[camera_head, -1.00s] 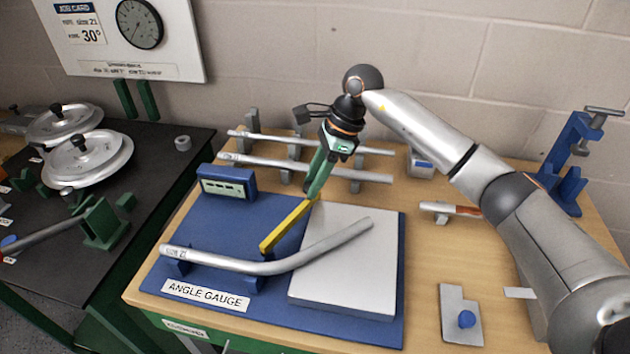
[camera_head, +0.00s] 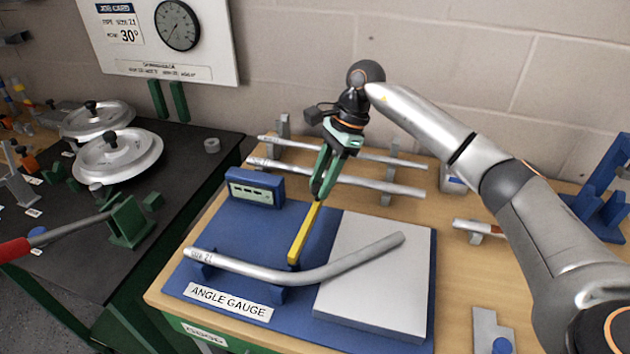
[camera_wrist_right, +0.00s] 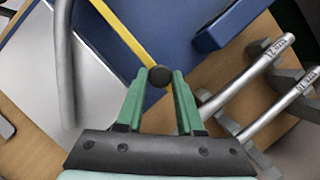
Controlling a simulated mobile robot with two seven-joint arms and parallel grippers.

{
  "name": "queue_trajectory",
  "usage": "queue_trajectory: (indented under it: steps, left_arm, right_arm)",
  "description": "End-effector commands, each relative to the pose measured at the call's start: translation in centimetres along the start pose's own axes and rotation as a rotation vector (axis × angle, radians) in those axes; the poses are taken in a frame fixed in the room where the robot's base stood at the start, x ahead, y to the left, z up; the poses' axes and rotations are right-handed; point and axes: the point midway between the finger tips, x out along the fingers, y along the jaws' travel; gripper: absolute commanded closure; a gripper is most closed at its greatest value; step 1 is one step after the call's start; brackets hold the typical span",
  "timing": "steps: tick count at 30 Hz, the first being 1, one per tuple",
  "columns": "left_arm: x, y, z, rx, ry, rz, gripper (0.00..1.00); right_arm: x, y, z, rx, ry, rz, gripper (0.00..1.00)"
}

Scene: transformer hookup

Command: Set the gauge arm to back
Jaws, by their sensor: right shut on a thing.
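The yellow gauge arm (camera_head: 305,236) lies over the blue angle gauge base (camera_head: 229,224), running from near the bent pipe (camera_head: 290,270) up and slightly right to my right gripper. My right gripper (camera_head: 320,194) is shut on the arm's far end. In the right wrist view, the gripper's green fingers (camera_wrist_right: 160,82) are on either side of a dark round knob (camera_wrist_right: 160,76) at the end of the yellow arm (camera_wrist_right: 123,32). The bent pipe rests on blue supports at the front of the gauge. My left gripper is not in view.
A light grey plate (camera_head: 375,290) covers the gauge's right side. A blue box with a display (camera_head: 254,188) stands at its back left. Straight pipes (camera_head: 340,178) lie on a rack just behind my gripper. A dark table with round metal discs (camera_head: 117,155) is at left.

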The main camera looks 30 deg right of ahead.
Motion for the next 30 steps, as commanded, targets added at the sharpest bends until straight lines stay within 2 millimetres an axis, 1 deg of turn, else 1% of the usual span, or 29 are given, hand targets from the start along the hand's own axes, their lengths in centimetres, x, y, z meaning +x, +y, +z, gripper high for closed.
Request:
queue_trajectory:
  steps: [10, 11, 18, 26, 29, 30]
  left_arm:
    - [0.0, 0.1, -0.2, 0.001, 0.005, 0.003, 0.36]
    - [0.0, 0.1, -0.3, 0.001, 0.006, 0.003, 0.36]
    - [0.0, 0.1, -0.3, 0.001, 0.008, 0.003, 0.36]
    - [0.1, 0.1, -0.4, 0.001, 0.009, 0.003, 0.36]
    - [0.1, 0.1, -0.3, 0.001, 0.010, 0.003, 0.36]
    - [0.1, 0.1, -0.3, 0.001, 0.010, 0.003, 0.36]
  right_arm:
    - [-0.2, -0.1, 0.0, -0.001, -0.002, -0.004, 1.00]
    - [-0.2, -0.1, 0.0, -0.001, -0.002, -0.004, 0.62]
    - [-0.1, 0.0, 0.0, 0.000, -0.001, -0.002, 0.35]
    - [-0.1, 0.0, 0.0, 0.000, -0.001, -0.001, 0.34]
    - [-0.8, -0.1, 0.0, 0.000, 0.000, -0.002, 0.34]
    - [-1.2, -0.1, 0.0, 0.000, 0.000, -0.004, 0.34]
